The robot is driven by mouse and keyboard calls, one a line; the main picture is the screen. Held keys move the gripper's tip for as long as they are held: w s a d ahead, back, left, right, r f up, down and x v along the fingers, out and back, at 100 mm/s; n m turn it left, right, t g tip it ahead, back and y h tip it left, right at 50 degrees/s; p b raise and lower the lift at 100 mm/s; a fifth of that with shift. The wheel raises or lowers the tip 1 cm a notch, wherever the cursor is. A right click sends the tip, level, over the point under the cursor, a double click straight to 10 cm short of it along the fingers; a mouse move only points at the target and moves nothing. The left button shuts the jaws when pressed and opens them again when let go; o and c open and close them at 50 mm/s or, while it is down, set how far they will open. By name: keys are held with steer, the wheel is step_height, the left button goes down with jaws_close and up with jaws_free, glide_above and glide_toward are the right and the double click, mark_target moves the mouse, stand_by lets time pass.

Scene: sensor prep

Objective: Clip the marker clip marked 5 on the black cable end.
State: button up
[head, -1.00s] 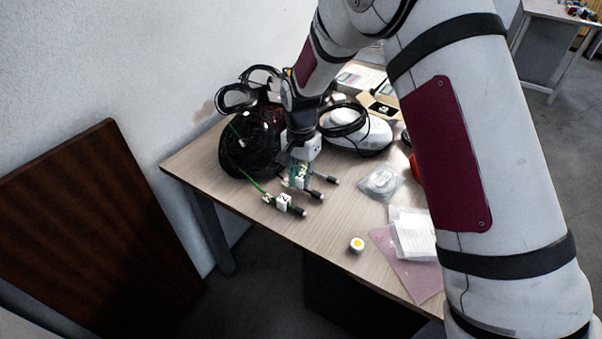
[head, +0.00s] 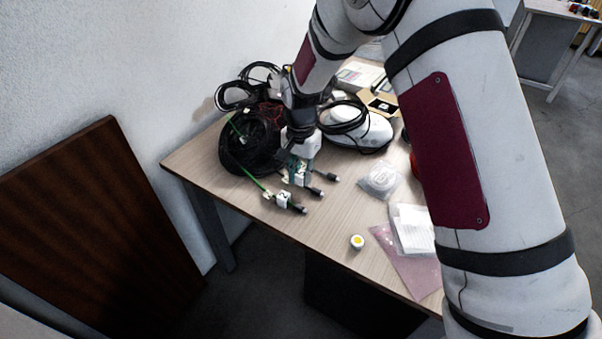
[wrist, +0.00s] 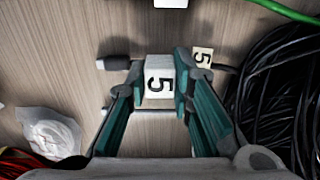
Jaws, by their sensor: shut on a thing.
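My gripper (wrist: 158,80) is shut on a white marker clip (wrist: 159,83) with a black 5, which sits between the green-sided fingertips. In the head view my gripper (head: 297,180) is low over the table among the cable ends. In the wrist view a black cable end (wrist: 113,64) shows left of the fingers, and its line continues on the right beside a small cream tag marked 5 (wrist: 203,57). The clip is in line with this cable. I cannot tell whether it is seated around it, as the fingers and clip hide that stretch.
A nearer cable end carries a white clip marked 2 (head: 282,200) on a green-tagged cable. Black cable coils (head: 247,145) and a white device (head: 362,134) stand behind. A clear bag (head: 380,179), a yellow-topped round pot (head: 357,242) and a pink sheet (head: 410,262) lie right. The front table middle is bare.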

mark_target(301, 173)
steer(key=shift+f+b, duration=0.3)
steer(key=shift+f, duration=0.35)
stand_by(0.7)
steer(key=o, duration=0.9)
steer(key=shift+r+p, duration=1.4)
steer(key=shift+r, duration=1.65)
